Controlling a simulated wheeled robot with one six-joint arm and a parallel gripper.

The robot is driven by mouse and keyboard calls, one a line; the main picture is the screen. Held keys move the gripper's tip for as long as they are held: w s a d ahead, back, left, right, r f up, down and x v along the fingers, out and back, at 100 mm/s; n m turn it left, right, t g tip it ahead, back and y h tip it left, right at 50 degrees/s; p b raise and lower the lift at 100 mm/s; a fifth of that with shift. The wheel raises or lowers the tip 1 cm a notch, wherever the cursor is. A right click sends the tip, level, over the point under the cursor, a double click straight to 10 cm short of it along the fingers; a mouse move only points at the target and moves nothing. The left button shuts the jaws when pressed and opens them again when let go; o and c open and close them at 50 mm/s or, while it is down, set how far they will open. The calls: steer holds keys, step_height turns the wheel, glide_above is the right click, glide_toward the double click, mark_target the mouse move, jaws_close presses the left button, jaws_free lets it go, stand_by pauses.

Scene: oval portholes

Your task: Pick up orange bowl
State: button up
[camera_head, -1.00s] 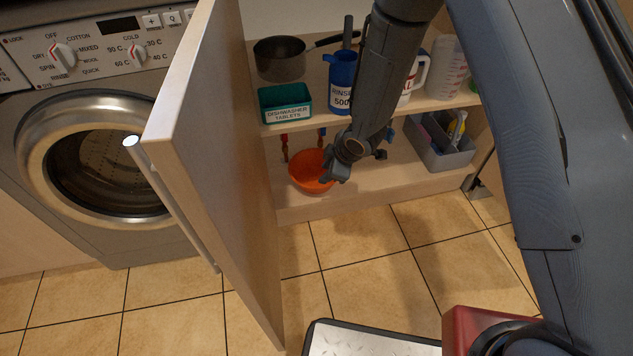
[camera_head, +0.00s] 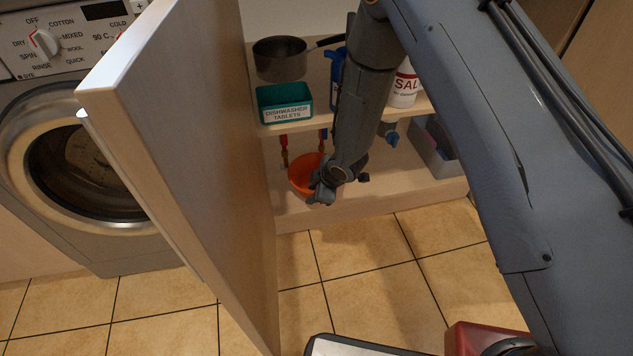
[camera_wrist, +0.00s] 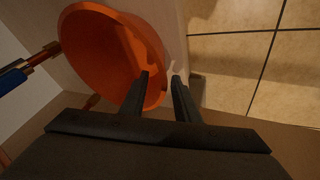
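The orange bowl (camera_head: 302,174) sits on the cupboard's lower shelf, near its front edge. In the wrist view the bowl (camera_wrist: 100,55) fills the upper left, with its hollow side visible. My gripper (camera_head: 318,198) is at the bowl's right front side in the head view and hides part of it. In the wrist view my gripper (camera_wrist: 159,80) has its two fingers apart. One finger overlaps the bowl's inside and the other lies outside, with the rim between them. A gap shows between the rim and the outer finger.
The open cupboard door (camera_head: 190,150) stands to the left. The upper shelf above the bowl holds a saucepan (camera_head: 280,60), a teal tablet box (camera_head: 285,103) and a salt container (camera_head: 404,87). Pipes with red and blue parts (camera_wrist: 28,70) are behind the bowl. A grey caddy (camera_head: 436,150) stands right.

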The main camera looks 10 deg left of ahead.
steer(key=shift+r, duration=0.1)
jaws_close()
